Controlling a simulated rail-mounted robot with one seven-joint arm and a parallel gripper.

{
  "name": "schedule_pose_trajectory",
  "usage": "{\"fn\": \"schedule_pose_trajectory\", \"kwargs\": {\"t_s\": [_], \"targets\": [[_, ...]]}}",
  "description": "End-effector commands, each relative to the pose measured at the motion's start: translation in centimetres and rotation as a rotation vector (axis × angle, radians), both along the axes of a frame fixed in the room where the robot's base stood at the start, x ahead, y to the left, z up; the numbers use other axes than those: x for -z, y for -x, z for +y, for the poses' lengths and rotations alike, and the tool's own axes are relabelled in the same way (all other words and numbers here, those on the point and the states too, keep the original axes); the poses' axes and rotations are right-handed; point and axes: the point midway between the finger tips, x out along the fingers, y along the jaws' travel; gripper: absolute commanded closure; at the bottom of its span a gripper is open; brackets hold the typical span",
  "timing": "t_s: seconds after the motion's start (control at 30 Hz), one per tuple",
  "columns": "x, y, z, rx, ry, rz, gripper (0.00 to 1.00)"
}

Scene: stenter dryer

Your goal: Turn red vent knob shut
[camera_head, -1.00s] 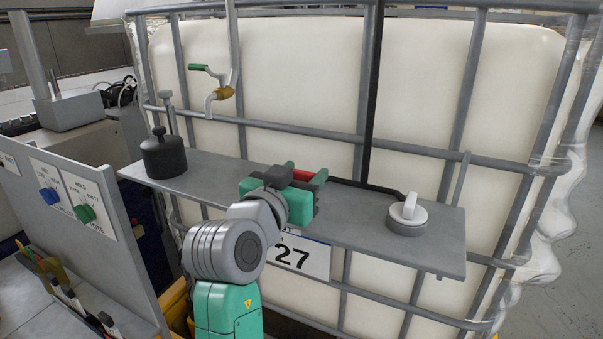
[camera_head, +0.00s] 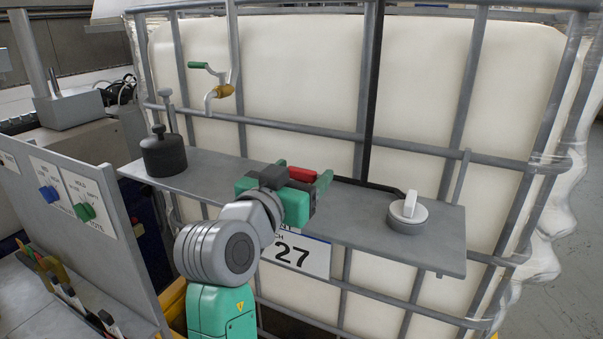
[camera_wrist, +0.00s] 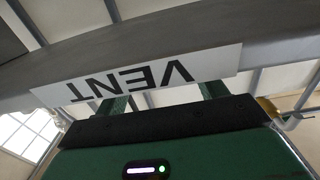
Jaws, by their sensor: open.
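The red vent knob (camera_head: 302,174) shows only in part in the head view, behind the dark front of my gripper. It sits near the middle of the grey shelf. My gripper (camera_head: 304,168) is open, with one green finger to the left of the red part and one to its right. Whether the fingers touch it cannot be told. In the wrist view my gripper (camera_wrist: 163,97) has its fingers reaching past an upside-down "VENT" label (camera_wrist: 150,76) on the shelf edge. The knob itself is hidden there.
The grey shelf (camera_head: 365,225) runs along a caged white tank (camera_head: 300,75). It bears a black cylinder (camera_head: 163,155) at left and a white-handled knob (camera_head: 407,214) at right. A thin black rod leads toward that knob. A panel with blue and green knobs stands at left.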

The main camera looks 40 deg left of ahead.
Motion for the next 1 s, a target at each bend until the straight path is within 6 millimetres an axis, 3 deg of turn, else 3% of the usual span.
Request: {"fn": "schedule_pose_trajectory", "kwargs": {"t_s": [0.2, 0.33, 1.0], "targets": [[0.3, 4.3, -1.2, -0.003, -0.002, 0.0, 0.29], [0.2, 6.0, -1.7, -0.001, -0.001, 0.0, 0.29], [0.1, 6.6, -1.9, 0.0, 0.0, 0.001, 0.29]]}}
